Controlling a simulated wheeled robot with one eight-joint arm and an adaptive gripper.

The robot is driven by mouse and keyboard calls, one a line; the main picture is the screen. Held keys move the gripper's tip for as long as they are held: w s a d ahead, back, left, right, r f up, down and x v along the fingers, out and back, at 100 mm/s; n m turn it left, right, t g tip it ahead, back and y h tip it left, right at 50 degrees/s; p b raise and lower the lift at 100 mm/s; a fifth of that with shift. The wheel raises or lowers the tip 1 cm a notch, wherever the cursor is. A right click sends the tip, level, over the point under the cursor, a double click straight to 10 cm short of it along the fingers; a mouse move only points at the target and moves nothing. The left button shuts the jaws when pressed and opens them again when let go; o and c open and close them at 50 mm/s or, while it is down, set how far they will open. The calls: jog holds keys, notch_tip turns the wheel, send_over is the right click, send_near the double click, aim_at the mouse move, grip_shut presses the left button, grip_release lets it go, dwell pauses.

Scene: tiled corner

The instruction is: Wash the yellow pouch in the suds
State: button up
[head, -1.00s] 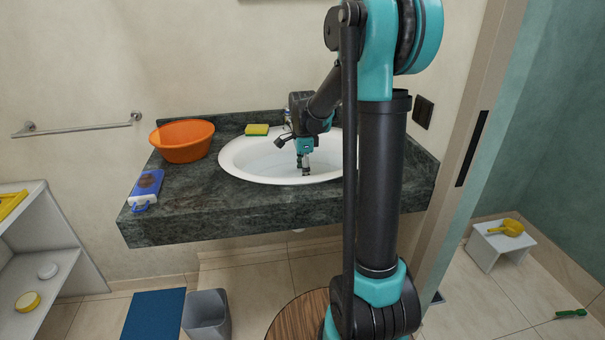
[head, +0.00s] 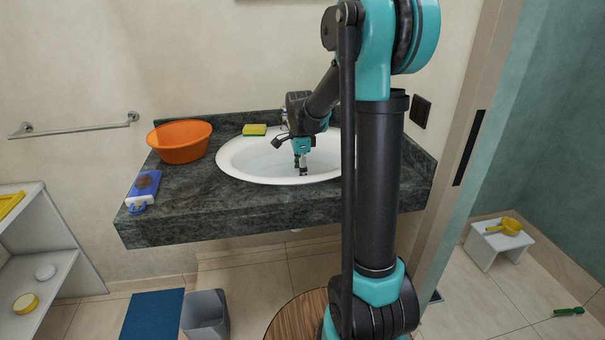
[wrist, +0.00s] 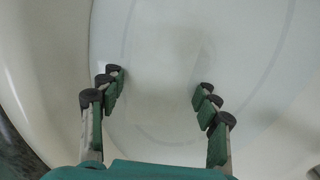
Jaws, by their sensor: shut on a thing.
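My gripper (head: 300,172) points down inside the white basin (head: 232,168), its tips low in the bowl. In the wrist view the dark-tipped, green-padded fingers (wrist: 158,105) stand apart. What they hold does not show clearly; only a pale, cloudy area (wrist: 160,80) appears between and below them. No yellow pouch can be made out in the basin or between the fingers. The basin holds a faint greyish water surface; suds are hard to tell. The wrist view shows the basin's pale rim (wrist: 50,80) at left.
On the dark counter (head: 190,215) are an orange tub (head: 180,142), a yellow-green sponge (head: 254,130) and a blue item (head: 143,187). A yellow thing (head: 10,204), not identifiable, lies on the left shelf. A stool (head: 487,249) bears a yellow scoop (head: 509,226). A grey bin (head: 205,315) stands below.

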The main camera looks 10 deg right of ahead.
jog(key=shift+s, duration=0.1)
jog(key=shift+d, duration=0.35)
jog(key=shift+a, duration=0.25)
dwell(0.7)
jog(key=shift+d, duration=0.25)
jog(key=shift+a, duration=0.15)
jog(key=shift+a, duration=0.3)
jog(key=shift+d, duration=0.15)
dwell(0.3)
jog(key=shift+d, duration=0.3)
